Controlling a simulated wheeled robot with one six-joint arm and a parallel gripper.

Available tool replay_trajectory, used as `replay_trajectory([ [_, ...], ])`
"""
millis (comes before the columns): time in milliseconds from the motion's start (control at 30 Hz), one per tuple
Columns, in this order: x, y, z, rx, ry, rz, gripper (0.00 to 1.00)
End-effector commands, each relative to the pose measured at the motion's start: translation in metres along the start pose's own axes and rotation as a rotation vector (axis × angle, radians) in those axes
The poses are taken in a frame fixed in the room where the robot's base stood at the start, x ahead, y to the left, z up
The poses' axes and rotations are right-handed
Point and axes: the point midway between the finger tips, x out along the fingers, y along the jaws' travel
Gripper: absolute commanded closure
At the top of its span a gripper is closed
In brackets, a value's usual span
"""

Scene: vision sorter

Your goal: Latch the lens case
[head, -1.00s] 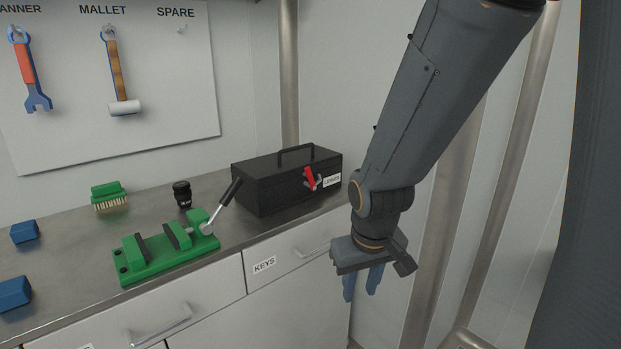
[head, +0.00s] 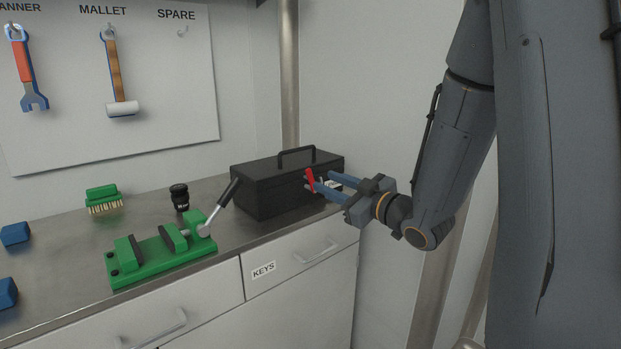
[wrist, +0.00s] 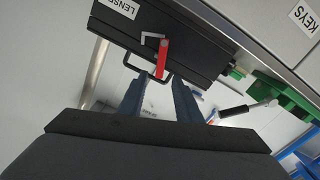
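The black lens case (head: 265,193) stands closed-lidded on the bench against the back wall, with a carry handle on top. Its red latch lever (head: 310,180) is on the front face, beside a pale metal bracket (wrist: 147,37). I cannot tell if the latch is engaged. My gripper (head: 323,182) points at the case front from the right. The fingers partly cover the case label in the head view.
A green vise (head: 160,257) with a raised lever handle (head: 228,193) stands left of the case. A black lens (head: 180,198), a green brush (head: 103,199) and blue blocks (head: 15,234) are farther left. The KEYS drawer (head: 285,267) is shut below.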

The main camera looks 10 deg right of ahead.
Motion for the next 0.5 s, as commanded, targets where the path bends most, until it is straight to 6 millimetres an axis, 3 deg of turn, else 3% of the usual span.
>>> replay_trajectory([
  [500,0.067,0.000,-0.001,0.000,0.003,0.000,0.69],
])
